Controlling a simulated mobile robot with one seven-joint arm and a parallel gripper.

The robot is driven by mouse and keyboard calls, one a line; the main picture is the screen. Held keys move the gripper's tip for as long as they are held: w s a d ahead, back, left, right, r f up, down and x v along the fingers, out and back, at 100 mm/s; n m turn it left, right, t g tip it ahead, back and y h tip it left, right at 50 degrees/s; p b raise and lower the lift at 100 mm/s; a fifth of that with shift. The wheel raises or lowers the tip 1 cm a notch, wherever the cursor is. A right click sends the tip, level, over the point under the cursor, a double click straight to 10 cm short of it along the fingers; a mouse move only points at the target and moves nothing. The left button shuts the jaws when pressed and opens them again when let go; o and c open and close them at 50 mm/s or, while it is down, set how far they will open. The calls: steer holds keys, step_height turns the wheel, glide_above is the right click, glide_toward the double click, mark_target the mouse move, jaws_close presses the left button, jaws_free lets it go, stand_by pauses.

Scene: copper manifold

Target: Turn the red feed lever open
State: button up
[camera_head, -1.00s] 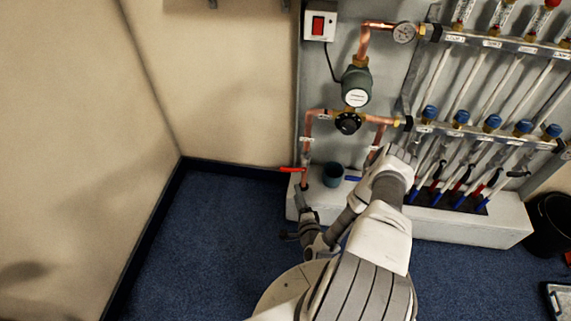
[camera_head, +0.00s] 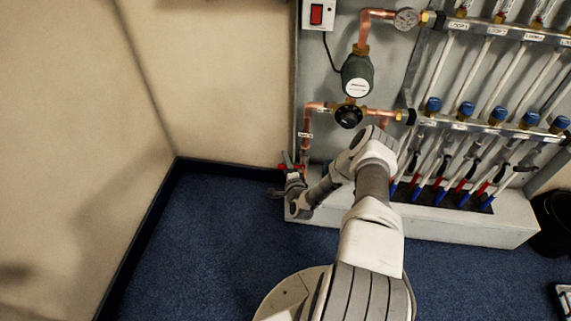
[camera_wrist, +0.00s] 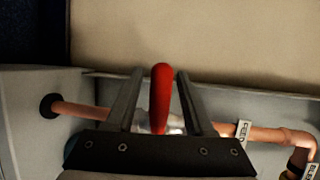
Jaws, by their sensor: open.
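The red feed lever (camera_wrist: 160,95) stands out between the two fingers of my gripper (camera_wrist: 159,90) in the wrist view. The fingers are open, one on each side of the lever, with a small gap on both sides. The lever sits on a valve on the copper feed pipe (camera_wrist: 265,134). In the head view my gripper (camera_head: 287,165) is at the lower left of the manifold board, and only a bit of red lever shows beside it. The lever's base is mostly hidden behind the gripper body in the wrist view.
Several blue-capped valves (camera_head: 466,109) line the manifold to the right. A white ledge (camera_head: 420,222) runs below the board. Blue floor (camera_head: 190,260) is clear at the left.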

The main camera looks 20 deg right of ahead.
jaws_close()
stand_by(1.4)
